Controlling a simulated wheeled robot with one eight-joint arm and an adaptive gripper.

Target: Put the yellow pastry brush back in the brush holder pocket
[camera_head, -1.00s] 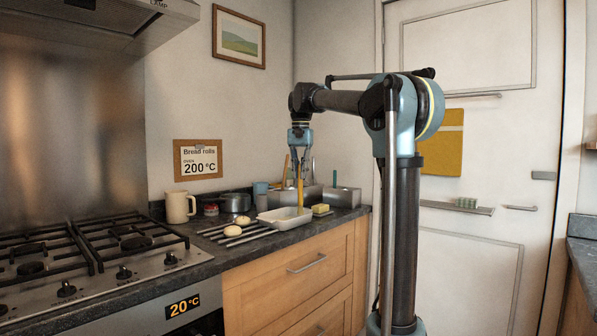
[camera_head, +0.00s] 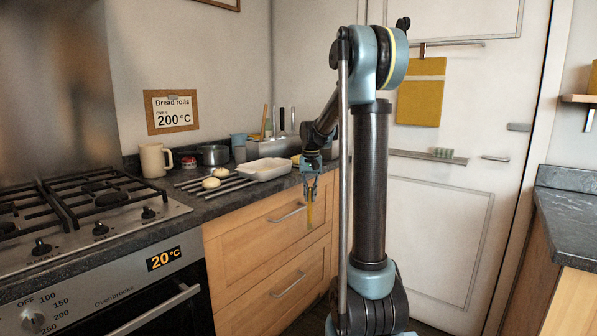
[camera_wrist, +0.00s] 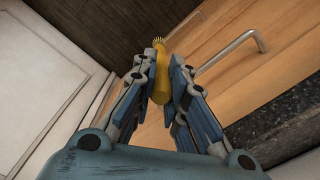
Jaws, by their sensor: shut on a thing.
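My gripper (camera_head: 311,187) is shut on the yellow pastry brush (camera_head: 310,214). The brush hangs down in front of the wooden drawers, clear of the counter. In the wrist view the brush (camera_wrist: 160,82) lies between the two blue fingers of my gripper (camera_wrist: 161,68), with its bristle end pointing away from the wrist. I cannot tell for sure which thing is the brush holder pocket. A yellow hanging panel (camera_head: 421,98) with a seam near its top is on the white door, and grey containers with upright utensils stand at the back of the counter.
A white dish (camera_head: 263,171), a rack (camera_head: 232,187) with bread rolls, a mug (camera_head: 154,160) and a pot stand on the counter. Door rails (camera_head: 400,155) and a right-hand counter (camera_head: 560,215) are nearby. Drawer handles stick out near the brush.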

